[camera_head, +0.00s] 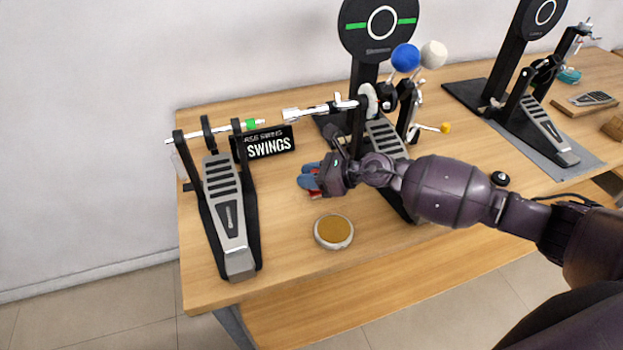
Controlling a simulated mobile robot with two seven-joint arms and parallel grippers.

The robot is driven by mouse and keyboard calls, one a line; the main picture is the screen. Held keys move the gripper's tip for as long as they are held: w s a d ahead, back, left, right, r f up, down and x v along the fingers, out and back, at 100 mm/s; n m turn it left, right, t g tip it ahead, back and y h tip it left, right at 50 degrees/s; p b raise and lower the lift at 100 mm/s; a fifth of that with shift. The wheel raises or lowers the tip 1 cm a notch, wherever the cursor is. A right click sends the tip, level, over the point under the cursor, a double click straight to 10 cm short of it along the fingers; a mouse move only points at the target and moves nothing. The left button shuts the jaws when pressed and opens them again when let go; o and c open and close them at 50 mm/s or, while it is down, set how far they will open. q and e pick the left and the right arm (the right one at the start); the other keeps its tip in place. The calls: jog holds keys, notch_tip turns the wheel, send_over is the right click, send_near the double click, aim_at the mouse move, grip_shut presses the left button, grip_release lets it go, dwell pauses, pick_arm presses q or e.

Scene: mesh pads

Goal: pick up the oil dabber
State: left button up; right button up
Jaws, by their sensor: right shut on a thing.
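My right gripper (311,178) comes in from the right and is low over the table, left of the middle pedal. Its blue fingertips are shut on a small red thing (316,196), which is mostly hidden by the fingers. This may be the oil dabber, but too little shows to be sure. Whether it touches the tabletop I cannot tell. My left gripper is not in view.
A round tin (334,246) with a brown top stands just in front of the gripper. A pedal (226,213) stands to the left, with a black "SWINGS" sign (268,146) behind. The middle pedal (384,138) is partly behind my arm. Wooden tabletop (290,250) is bare around the tin.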

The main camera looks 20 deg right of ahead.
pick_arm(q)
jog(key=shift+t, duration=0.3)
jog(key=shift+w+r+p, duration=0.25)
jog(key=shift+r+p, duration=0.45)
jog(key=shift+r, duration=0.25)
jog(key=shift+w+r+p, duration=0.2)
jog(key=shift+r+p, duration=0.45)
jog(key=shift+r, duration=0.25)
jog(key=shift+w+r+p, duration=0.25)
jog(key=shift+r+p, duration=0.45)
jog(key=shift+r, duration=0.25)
pick_arm(e)
notch_tip(320, 180, up, 20)
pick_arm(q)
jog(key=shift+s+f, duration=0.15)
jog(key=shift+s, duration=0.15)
pick_arm(e)
jog(key=shift+f, duration=0.1)
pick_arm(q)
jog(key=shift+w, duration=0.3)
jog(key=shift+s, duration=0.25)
